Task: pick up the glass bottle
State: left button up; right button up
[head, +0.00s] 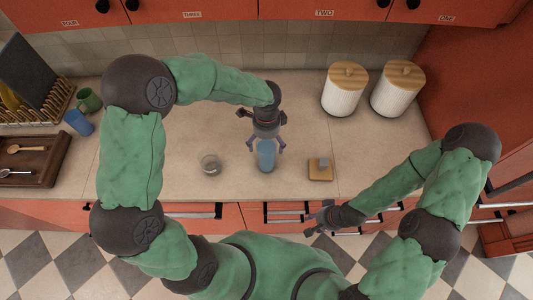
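The glass bottle, a blue see-through bottle (266,157), stands on the beige counter near its front edge. My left gripper (267,147) is right at its upper part, with one finger on each side of it. The fingers look spread, and I see no clear contact with the bottle. The bottle's top is hidden by the gripper. My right gripper (313,229) is low in front of the drawers, away from the bottle. It is small and dark, and I cannot tell its finger opening.
A small clear glass (209,163) stands left of the bottle. A wooden block with a grey piece (320,169) lies to the right. Two white canisters (345,92) (397,91) stand behind. A blue cup (78,122), a green mug (88,99) and a wooden tray (60,160) are at left.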

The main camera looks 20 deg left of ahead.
pick_arm(q)
jog(key=c, duration=1.5)
jog(key=shift+w, duration=0.1)
jog(key=shift+r, duration=0.15)
